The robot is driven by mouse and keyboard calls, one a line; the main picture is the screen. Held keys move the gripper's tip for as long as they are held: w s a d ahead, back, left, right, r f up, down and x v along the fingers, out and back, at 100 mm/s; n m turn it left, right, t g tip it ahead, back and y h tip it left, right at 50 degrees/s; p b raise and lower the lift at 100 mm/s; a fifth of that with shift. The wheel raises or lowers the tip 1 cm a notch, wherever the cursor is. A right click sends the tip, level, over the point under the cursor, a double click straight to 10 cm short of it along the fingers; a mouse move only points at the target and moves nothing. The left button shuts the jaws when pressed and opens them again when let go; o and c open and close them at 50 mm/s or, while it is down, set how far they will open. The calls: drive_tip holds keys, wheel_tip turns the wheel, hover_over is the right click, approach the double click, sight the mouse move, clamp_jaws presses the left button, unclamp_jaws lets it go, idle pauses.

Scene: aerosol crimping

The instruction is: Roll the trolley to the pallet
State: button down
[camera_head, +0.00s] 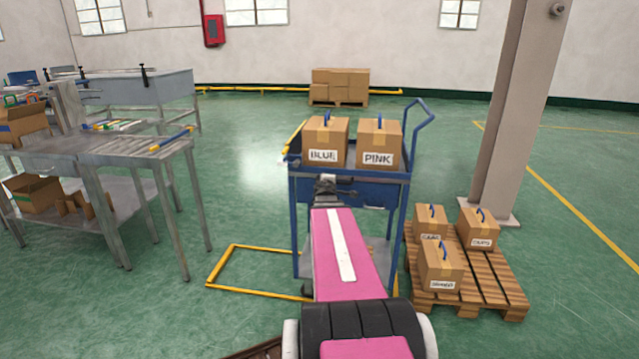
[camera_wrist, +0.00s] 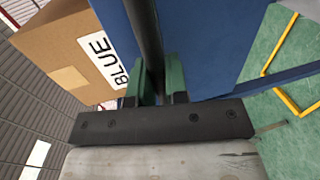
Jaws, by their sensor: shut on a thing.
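The blue trolley (camera_head: 303,225) stands ahead of me, with a box marked BLUE (camera_head: 325,140) and a box marked PINK (camera_head: 378,143) on its top. My gripper (camera_head: 326,180) is at the near side of the trolley's top. In the wrist view my gripper (camera_wrist: 162,85) has its green fingers shut on a dark bar (camera_wrist: 146,35) against the trolley's blue panel (camera_wrist: 195,40). The BLUE box also shows there (camera_wrist: 62,55). A wooden pallet (camera_head: 490,275) with three labelled boxes lies right of the trolley. My arm hides part of the trolley's lower side.
A yellow floor outline (camera_head: 235,288) lies left of and below the trolley. A grey pillar (camera_head: 508,110) stands behind the pallet. A metal table (camera_head: 130,155) is at left. A farther pallet (camera_head: 322,97) carries stacked boxes near the back wall. Green floor between table and trolley is clear.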

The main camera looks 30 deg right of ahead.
drive_tip(key=shift+s+d, duration=0.3)
drive_tip(key=shift+d, duration=0.05)
drive_tip(key=c, duration=1.1)
unclamp_jaws()
drive_tip(key=shift+d, duration=0.1)
drive_tip(key=shift+c, duration=0.2)
drive_tip(key=shift+s, duration=0.1)
